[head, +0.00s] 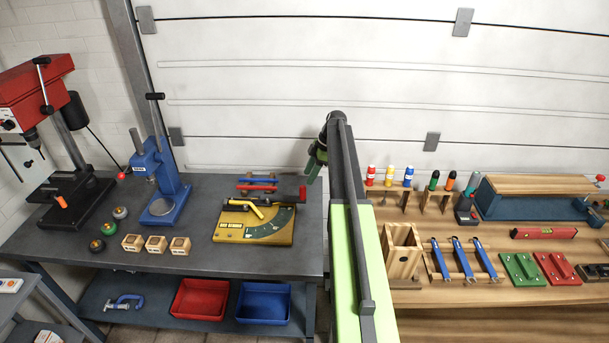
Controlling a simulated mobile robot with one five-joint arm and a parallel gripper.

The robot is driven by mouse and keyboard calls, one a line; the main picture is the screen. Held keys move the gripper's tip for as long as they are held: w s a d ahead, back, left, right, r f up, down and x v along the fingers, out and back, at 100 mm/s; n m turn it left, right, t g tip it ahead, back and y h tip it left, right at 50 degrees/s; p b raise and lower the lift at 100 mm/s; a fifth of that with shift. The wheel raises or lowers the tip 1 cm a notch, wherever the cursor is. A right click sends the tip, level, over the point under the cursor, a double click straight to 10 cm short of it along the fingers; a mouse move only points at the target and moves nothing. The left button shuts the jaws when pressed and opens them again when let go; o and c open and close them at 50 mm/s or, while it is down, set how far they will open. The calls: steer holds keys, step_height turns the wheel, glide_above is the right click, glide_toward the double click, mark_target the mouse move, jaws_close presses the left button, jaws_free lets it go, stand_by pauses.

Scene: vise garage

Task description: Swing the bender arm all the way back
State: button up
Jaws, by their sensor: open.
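The bender (230,226) is a yellow plate with a green curved scale, lying on the grey workbench left of centre. Its dark arm (280,199) lies along the back of the plate and points right, with an upright red grip (302,194) at its right end. A bent yellow piece (257,211) sits on the plate in front of that arm. My gripper (313,172), green and dark, is open and empty above the bench's right back edge. In the picture it is above and slightly right of the red grip, apart from it.
A rack with red and blue bars (258,184) stands behind the bender. Wooden blocks (156,244) and a blue press (160,185) are to its left. A red drill press (40,95) is at far left. A wooden bench (450,290) with tools fills the right.

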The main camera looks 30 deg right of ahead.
steer(key=p+v, duration=0.5)
steer(key=v, duration=0.2)
steer(key=shift+r, duration=0.2)
